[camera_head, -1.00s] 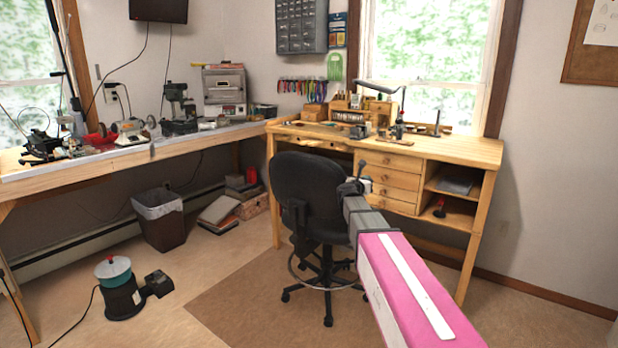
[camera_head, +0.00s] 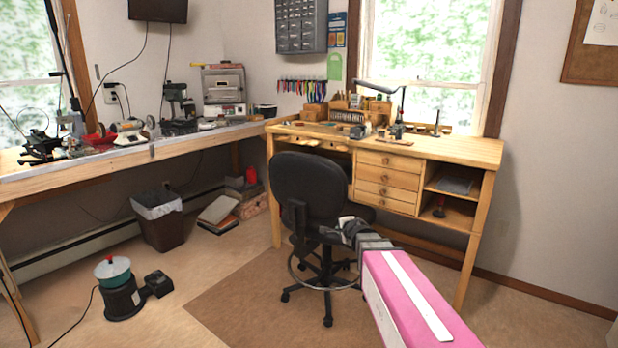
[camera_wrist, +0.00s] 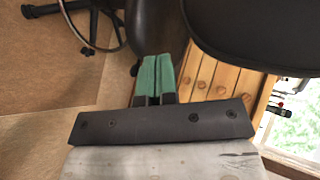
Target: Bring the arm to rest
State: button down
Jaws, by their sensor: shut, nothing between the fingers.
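My gripper shows in the wrist view (camera_wrist: 154,78) with its two green-tipped fingers together and nothing between them. In the head view my pink and grey arm reaches in from the lower right, and its end (camera_head: 345,226) appears in front of the black office chair (camera_head: 312,185). The chair back fills the upper right of the wrist view. I cannot tell from the head view how far the gripper is from the chair. The fingers themselves are too small to make out there.
A wooden workbench (camera_head: 465,150) with drawers stands behind the chair. A long bench (camera_head: 100,165) with tools runs along the left wall. A waste bin (camera_head: 160,222) and a round machine (camera_head: 122,298) stand on the floor. The brown mat (camera_head: 245,305) is mostly clear.

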jog(key=s+d+f+n+g+h, duration=0.1)
jog(key=s+f+n+g, duration=0.3)
jog(key=s, duration=0.4)
jog(key=s+d+f+n+g+h, duration=0.1)
jog(key=s+d+f+n+g, duration=0.2)
jog(key=s, duration=0.6)
jog(key=s+d+f+n+g+h, duration=0.1)
jog(key=s+d+f+n+g, duration=0.1)
jog(key=s+f+n+g, duration=0.3)
jog(key=s+f+n, duration=0.1)
jog(key=s+n, duration=0.1)
jog(key=s, duration=0.1)
jog(key=shift+s+d+f, duration=0.15)
jog(key=shift+f, duration=0.2)
